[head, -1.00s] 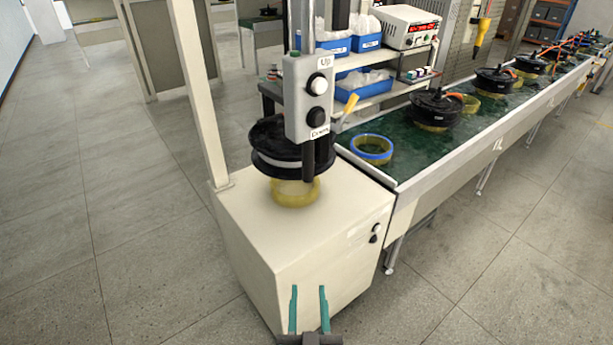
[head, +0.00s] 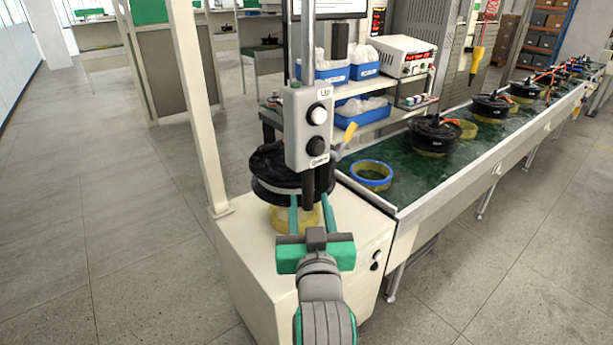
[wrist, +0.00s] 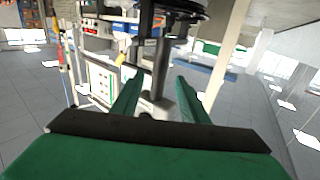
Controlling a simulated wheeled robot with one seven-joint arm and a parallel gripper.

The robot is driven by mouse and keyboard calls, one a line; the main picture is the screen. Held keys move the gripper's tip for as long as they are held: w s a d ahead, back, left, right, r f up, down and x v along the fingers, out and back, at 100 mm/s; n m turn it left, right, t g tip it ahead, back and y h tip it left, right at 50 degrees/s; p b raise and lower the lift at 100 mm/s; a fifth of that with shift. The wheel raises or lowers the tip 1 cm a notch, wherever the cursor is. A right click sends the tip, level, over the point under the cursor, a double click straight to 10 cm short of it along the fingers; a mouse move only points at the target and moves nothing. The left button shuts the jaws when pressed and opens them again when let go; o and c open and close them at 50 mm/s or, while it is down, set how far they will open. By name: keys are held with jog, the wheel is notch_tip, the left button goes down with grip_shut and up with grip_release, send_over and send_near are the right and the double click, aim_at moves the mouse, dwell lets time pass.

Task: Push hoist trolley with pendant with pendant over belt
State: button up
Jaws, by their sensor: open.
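The grey hoist pendant (head: 308,130) hangs upright in the head view. It has a white Up button above a black Down button and a dark stem below. Behind it, a black hub motor (head: 265,190) is over a yellow ring (head: 280,218) on the white cabinet (head: 250,255). The hoist trolley itself is not clearly seen. The green belt (head: 405,180) runs off to the right. My gripper (head: 310,202) is open, its teal fingers to either side of the pendant's lower stem in the picture. In the wrist view, dark and grey upright parts show between the open fingers (wrist: 153,95); contact cannot be told.
A blue-rimmed yellow ring (head: 371,176) lies on the near end of the belt. More black motors (head: 437,135) stand along it. A cream post (head: 190,100) rises at the cabinet's left. Shelves with blue bins (head: 362,116) stand behind. The floor at left is clear.

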aim_at(306, 176)
jog(key=w, duration=1.1)
jog(key=shift+a+r, duration=0.1)
jog(key=shift+a, duration=0.15)
jog(key=shift+s, duration=0.1)
grip_shut()
